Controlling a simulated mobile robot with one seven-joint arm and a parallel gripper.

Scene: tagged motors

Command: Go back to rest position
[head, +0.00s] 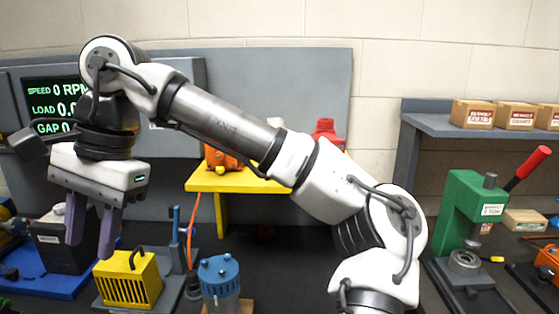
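My gripper (90,248) hangs at the left of the head view with its two purple-grey fingers pointing down. The fingers are apart and I see nothing held between them. A yellow slotted block (130,280) with a black handle is just below and to the right of the fingertips. A dark boxy unit (55,252) with a white tag stands behind and left of the fingers. My arm reaches from the lower right up across the view to the gripper. The arm partly hides an orange motor (222,160) and a red object (327,130).
A blue-topped cylinder (219,275) stands at the lower middle. A yellow stand (235,182) is behind it. A green press (468,215) with a red-handled lever stands at right. Cardboard boxes (515,115) sit on a grey shelf (430,125). A display (55,105) is at left.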

